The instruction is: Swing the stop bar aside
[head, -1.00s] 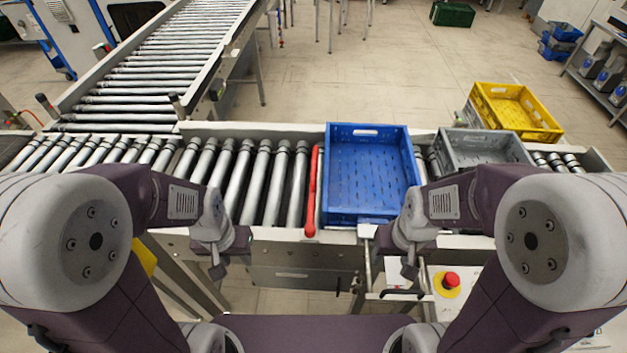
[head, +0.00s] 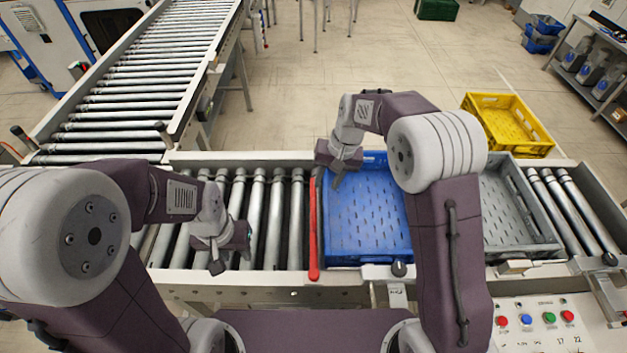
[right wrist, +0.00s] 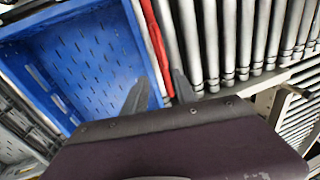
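The red stop bar (head: 314,235) lies across the rollers along the left side of the blue crate (head: 365,215). My right gripper (head: 330,180) is over the far left corner of the crate, close to the bar's far end. In the right wrist view its two dark fingers (right wrist: 158,90) are spread apart, and the red bar (right wrist: 157,45) shows between them. I cannot tell whether the fingers are down around the bar or above it. My left gripper (head: 217,262) hangs over the near side of the rollers, left of the bar; its finger gap is not clear.
A grey crate (head: 548,225) stands right of the blue one, partly behind my right arm. A yellow crate (head: 530,145) lies beyond the conveyor. Rollers (head: 275,220) left of the bar are empty. A button panel (head: 540,335) is at the near right.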

